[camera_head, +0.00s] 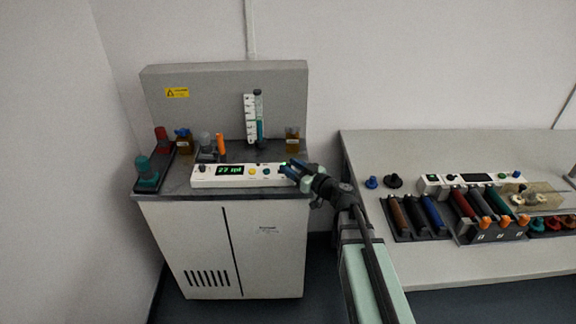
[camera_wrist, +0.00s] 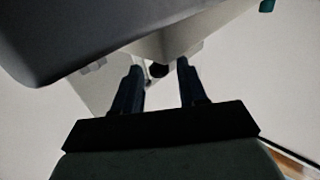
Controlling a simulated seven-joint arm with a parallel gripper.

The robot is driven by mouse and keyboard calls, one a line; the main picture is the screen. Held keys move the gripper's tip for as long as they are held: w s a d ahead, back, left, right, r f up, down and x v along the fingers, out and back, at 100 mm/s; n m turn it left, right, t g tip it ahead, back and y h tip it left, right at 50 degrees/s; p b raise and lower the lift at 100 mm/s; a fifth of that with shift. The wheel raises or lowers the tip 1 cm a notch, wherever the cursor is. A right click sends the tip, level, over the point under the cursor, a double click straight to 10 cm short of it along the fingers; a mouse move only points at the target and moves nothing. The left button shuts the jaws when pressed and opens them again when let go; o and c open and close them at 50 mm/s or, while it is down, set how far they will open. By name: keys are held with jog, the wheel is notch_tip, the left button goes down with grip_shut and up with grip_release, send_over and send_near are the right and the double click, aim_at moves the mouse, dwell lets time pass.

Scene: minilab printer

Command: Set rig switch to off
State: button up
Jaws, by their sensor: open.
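A white control panel (camera_head: 213,183) lies along the front of the rig's dark top. It has a lit display with green characters (camera_head: 230,170), a dark knob at its left, a yellow button (camera_head: 252,171) and a darker button beside it. My gripper (camera_head: 288,167) is at the panel's right end and covers part of it. In the wrist view my gripper (camera_wrist: 159,68) is open, with a small black round part (camera_wrist: 158,70) visible between its fingertips. I cannot tell whether the fingers touch it. I cannot make out which control is the rig switch or its position.
Several bottles and capped vessels stand behind and left of the panel, including a teal-capped one (camera_head: 147,172). A grey upright back panel (camera_head: 215,90) carries a tube gauge (camera_head: 255,118). A bench (camera_head: 400,147) with racks of coloured cartridges (camera_head: 480,215) stands to the right.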

jog(key=shift+x, duration=0.9)
jog(key=shift+c, duration=0.2)
grip_shut()
